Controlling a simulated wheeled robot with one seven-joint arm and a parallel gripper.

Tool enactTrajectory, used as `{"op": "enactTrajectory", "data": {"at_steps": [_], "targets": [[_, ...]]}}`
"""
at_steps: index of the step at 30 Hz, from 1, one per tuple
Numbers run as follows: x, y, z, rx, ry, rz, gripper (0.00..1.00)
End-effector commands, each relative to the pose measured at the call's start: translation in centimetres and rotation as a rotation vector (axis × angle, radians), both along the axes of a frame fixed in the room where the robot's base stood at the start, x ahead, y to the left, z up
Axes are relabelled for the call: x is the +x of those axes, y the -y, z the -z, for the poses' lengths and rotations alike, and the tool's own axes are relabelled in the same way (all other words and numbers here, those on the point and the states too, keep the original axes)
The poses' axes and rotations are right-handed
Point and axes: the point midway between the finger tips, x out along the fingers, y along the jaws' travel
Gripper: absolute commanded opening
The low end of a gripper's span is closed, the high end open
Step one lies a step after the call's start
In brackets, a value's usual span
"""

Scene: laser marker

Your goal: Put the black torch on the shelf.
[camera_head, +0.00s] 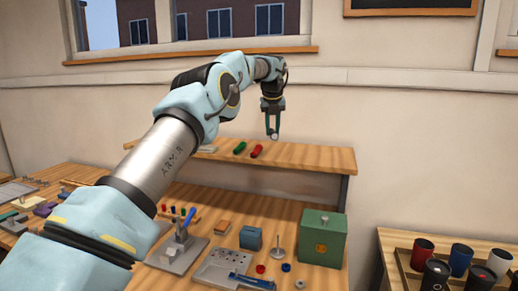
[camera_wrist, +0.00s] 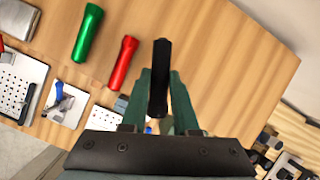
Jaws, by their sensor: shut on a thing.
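My gripper (camera_head: 272,133) is above the wooden shelf (camera_head: 310,158), its fingers pointing down. In the wrist view my gripper (camera_wrist: 158,100) is shut on the black torch (camera_wrist: 160,68), which sits between the two green fingers. The wrist view also shows bare shelf wood (camera_wrist: 215,60) beyond the torch. In the head view the torch is hard to make out, with only a small pale end between the fingertips. I cannot tell for sure whether the torch touches the shelf.
A green torch (camera_wrist: 88,33) and a red torch (camera_wrist: 123,62) lie on the shelf left of my gripper. The shelf's right part is bare. A tray with several cups (camera_head: 460,258) stands at right.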

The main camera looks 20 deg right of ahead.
Motion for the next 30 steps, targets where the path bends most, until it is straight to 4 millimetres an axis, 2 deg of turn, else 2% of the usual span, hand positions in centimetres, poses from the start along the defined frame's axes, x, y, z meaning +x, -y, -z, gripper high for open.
{"op": "enactTrajectory", "data": {"at_steps": [3,8,15,28,29,30], "targets": [[0.0,-0.1,1.9,0.003,-0.002,-0.001,0.00],[0.1,-0.1,3.0,0.002,-0.001,-0.002,0.00],[0.0,-0.1,6.2,0.002,-0.002,-0.001,0.00],[0.0,-0.1,7.2,0.001,-0.001,-0.001,0.00],[0.0,-0.1,7.2,0.001,-0.001,-0.001,0.30],[0.0,-0.1,7.2,0.001,-0.001,-0.001,0.35]]}}
